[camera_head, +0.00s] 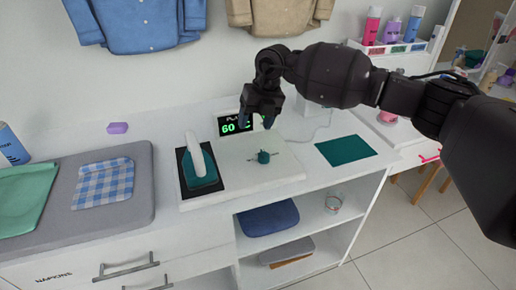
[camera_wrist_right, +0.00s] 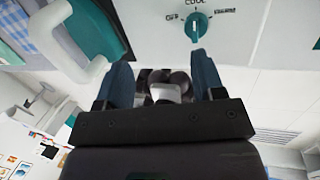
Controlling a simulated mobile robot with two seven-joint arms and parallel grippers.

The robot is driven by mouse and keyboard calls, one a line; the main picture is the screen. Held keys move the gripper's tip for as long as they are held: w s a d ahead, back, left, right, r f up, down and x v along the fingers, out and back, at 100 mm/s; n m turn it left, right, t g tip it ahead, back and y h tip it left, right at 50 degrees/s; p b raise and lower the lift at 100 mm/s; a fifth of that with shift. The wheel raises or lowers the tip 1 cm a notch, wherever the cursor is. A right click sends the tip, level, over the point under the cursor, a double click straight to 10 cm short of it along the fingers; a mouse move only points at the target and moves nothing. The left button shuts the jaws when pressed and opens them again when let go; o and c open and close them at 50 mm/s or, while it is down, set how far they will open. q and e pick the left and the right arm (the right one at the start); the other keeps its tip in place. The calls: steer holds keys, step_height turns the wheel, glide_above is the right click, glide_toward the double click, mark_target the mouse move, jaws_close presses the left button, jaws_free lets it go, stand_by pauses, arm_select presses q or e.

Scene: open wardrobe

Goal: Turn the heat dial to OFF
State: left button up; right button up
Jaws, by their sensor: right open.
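The heat dial (camera_head: 264,157) is a small teal knob on a white panel (camera_head: 285,172) on the counter. In the wrist view the dial (camera_wrist_right: 196,25) shows near the top, with OFF to its left, COOL above it and a third, unclear label to its right. A pale line on its face runs roughly toward COOL. A dark display (camera_head: 236,126) behind the panel reads 60 in green. My right gripper (camera_head: 254,121) is open and empty, above and behind the dial, apart from it. In the wrist view its two fingers (camera_wrist_right: 164,75) stand apart. My left gripper is out of view.
An iron (camera_head: 199,160) with a white handle rests on a dark pad left of the dial. A teal mat (camera_head: 346,151) lies to the right. A grey board (camera_head: 140,205) with folded cloths is at the left. Shirts hang behind; shelves are below.

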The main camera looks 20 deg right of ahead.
mark_target(265, 153)
steer(key=f, duration=0.3)
steer(key=d+f+m+h+b, duration=0.1)
steer(key=f, duration=0.3)
steer(key=s+d+f+g+h+b, duration=0.1)
steer(key=f, duration=0.3)
steer(key=shift+d+f+m, duration=0.1)
steer(key=shift+m, duration=0.3)
steer(key=shift+s, duration=0.1)
steer(key=c, duration=0.9)
